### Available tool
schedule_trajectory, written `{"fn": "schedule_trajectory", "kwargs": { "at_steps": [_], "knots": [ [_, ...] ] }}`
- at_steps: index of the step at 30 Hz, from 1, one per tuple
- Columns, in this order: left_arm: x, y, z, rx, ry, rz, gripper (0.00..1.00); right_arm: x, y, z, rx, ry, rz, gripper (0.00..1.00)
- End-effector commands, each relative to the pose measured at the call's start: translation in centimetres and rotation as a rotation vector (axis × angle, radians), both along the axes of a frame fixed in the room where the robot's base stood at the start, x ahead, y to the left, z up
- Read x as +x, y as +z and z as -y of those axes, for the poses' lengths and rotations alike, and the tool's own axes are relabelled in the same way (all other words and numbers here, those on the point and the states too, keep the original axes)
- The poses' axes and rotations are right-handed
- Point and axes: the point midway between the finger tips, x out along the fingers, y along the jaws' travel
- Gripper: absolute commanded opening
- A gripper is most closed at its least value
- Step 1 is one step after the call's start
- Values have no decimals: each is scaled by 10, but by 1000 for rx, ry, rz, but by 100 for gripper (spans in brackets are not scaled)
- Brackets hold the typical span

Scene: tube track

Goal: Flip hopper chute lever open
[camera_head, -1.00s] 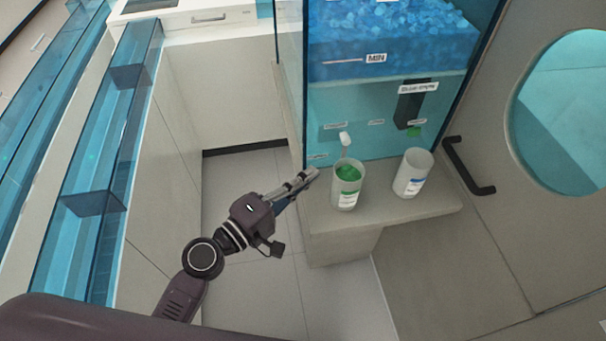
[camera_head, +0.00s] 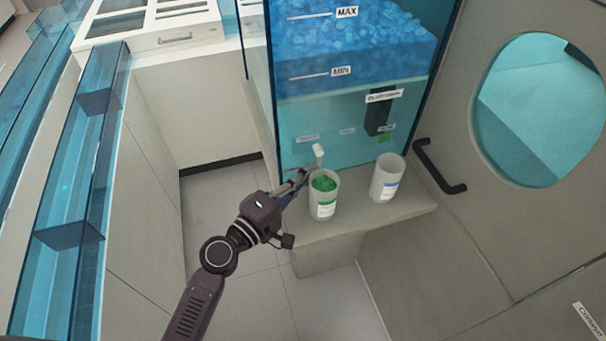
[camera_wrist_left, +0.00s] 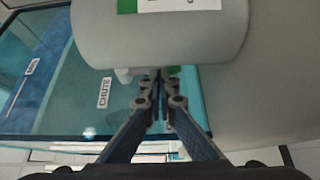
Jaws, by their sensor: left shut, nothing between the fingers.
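The hopper (camera_head: 290,110) is a clear blue-tinted tank holding blue pellets. A small white lever (camera_head: 318,152) stands out low on its front, just above a cup of green pellets (camera_head: 325,208). My left gripper (camera_head: 303,177) is shut and empty, its tips by the left rim of that cup and a little below and left of the lever. In the left wrist view the shut fingers (camera_wrist_left: 158,80) point toward the grey cup (camera_wrist_left: 160,40), which fills the top. A small white piece (camera_wrist_left: 123,75), perhaps the lever, shows partly behind it. Contact is unclear. My right gripper is out of view.
A second white cup (camera_head: 387,180) stands to the right on the same ledge (camera_head: 410,208). A black handle (camera_head: 438,167) is on the wall at right. A white cabinet (camera_head: 165,110) and blue clear troughs (camera_head: 75,200) are at left. Open floor (camera_head: 215,220) lies between.

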Motion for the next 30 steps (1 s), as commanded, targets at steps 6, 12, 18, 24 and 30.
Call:
{"fn": "schedule_trajectory", "kwargs": {
  "at_steps": [6, 12, 18, 24, 30],
  "knots": [
    [4, -8, 13, 3, -1, 1, 0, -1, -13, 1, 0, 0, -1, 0],
    [4, -7, 13, 1, 0, 1, 0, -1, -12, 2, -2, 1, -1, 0],
    [2, -8, 11, 2, 0, 0, 0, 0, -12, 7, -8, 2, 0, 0],
    [-22, -9, -7, 5, -1, -2, 0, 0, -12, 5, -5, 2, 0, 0],
    [-56, -9, -34, 3, -1, -3, 0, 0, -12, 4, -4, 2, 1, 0]
  ]
}}
